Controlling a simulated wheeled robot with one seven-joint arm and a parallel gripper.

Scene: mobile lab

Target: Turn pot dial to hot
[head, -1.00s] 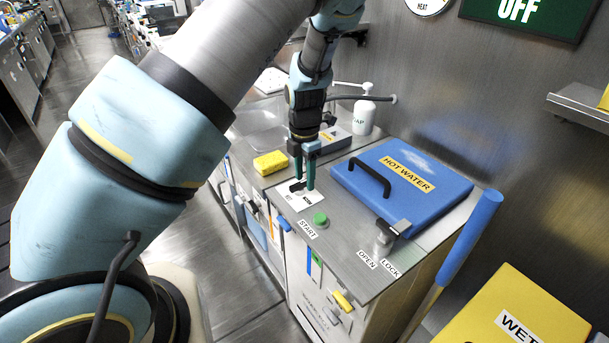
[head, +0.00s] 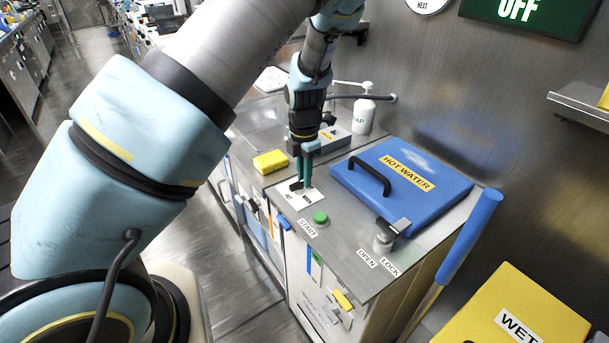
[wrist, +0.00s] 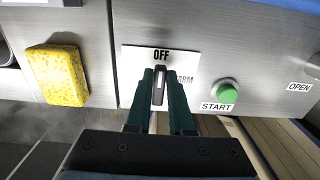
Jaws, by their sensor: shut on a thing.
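The pot dial (wrist: 158,88) sits on a white label plate (head: 300,199) on the steel counter. In the wrist view its pale-striped dark handle points towards the OFF label at the top of the plate. A second label to the right, ending in "RM", is partly covered by a finger; the plate's left part is also partly hidden. My gripper (head: 304,184) reaches straight down from above. Its two green fingers are shut on the dial handle, one on each side, and they also show in the wrist view (wrist: 160,82).
A green START button (head: 320,218) is just right of the plate, and a yellow sponge (head: 270,162) lies to its left. A blue HOT WATER lid (head: 402,173) with a black handle is behind. A wall screen (head: 525,18) reads OFF.

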